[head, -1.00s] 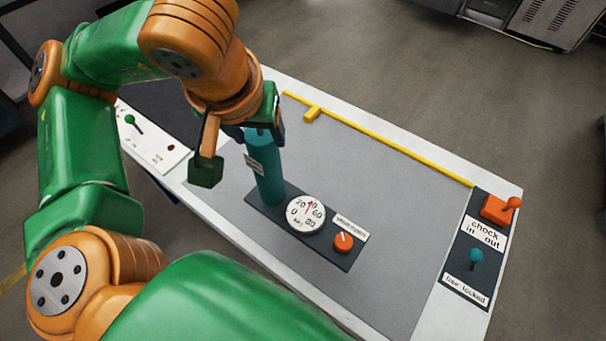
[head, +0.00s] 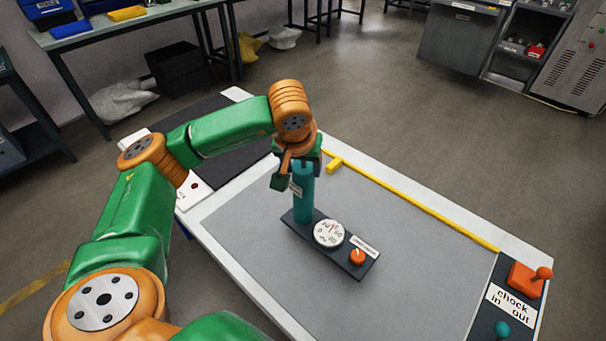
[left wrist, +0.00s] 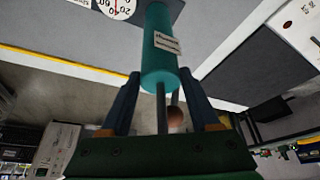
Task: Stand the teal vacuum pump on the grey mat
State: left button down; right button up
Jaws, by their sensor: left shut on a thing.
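The teal vacuum pump (head: 304,196) is an upright teal cylinder on a dark base plate (head: 346,265) with a round white gauge (head: 329,233) and an orange knob (head: 357,257). My left gripper (head: 297,166) is shut on the pump's upper end. In the left wrist view, the fingers (left wrist: 160,95) flank the end of the teal cylinder (left wrist: 158,60), with a thin rod between them. My right gripper is not in view.
A yellow rail (head: 410,201) with a small block runs along the mat's far edge. The mat right of the pump is clear.

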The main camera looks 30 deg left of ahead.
pick_arm(q)
jog(key=p+x, duration=0.1)
jog(key=x, duration=0.2)
jog(key=shift+s+d, duration=0.15)
jog(key=shift+s, duration=0.05)
jog(key=shift+f, duration=0.7)
jog(key=shift+c, duration=0.6)
grip_release()
jog(key=shift+r, duration=0.1)
jog(key=shift+r, duration=0.25)
jog(key=b, duration=0.1)
send_near(303, 179)
jog(key=shift+w+a+r, duration=0.2)
jog(key=shift+w+a, duration=0.15)
jog(key=shift+w, duration=0.05)
